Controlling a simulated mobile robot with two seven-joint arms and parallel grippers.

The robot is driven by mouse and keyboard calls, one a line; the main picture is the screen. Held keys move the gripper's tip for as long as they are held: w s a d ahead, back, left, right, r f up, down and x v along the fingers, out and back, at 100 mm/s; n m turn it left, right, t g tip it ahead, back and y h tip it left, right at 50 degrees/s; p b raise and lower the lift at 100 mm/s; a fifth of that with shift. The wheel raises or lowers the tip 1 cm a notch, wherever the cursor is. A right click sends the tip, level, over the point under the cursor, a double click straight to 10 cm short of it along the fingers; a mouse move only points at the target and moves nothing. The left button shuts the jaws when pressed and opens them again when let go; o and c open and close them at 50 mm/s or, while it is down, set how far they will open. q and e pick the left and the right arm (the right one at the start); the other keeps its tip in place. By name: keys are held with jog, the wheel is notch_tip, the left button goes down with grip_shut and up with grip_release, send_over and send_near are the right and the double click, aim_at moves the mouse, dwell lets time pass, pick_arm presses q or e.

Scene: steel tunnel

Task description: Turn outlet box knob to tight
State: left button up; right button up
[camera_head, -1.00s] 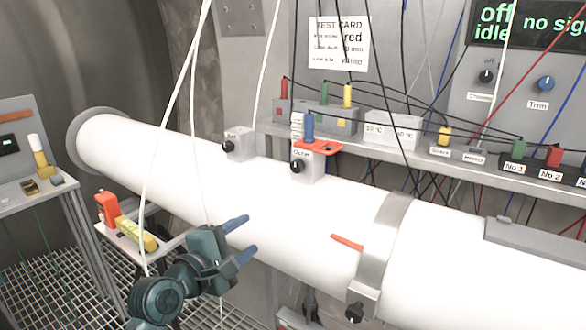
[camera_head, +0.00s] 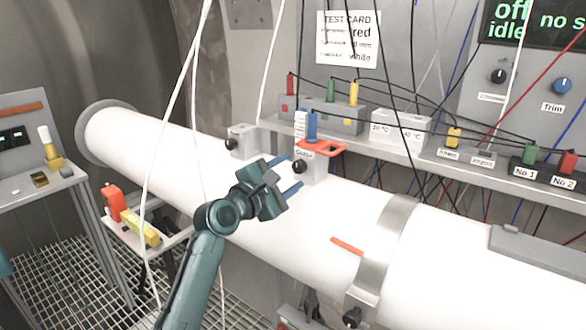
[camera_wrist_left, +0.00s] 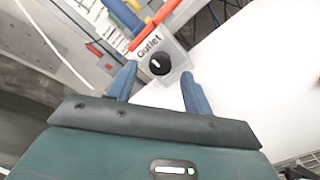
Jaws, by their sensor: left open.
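The outlet box (camera_head: 314,170) is a small light-grey box on top of the white pipe, with a black round knob (camera_head: 299,167) on its front. In the left wrist view the box (camera_wrist_left: 176,53) is labelled "Outlet", and its black knob (camera_wrist_left: 160,64) has a white pointer mark. My left gripper (camera_head: 286,173) is open, with blue fingers pointing at the box. In the wrist view the knob lies between and beyond the two fingertips of the left gripper (camera_wrist_left: 158,72). The fingers look apart from the knob. My right gripper is out of view.
White cables (camera_head: 176,110) hang left of my left gripper. A shelf with terminals (camera_head: 450,165) runs behind.

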aim_at(299, 166)
pick_arm(q)
jog(key=shift+x, duration=1.2)
jog(key=c, duration=1)
jog(key=shift+o, duration=0.2)
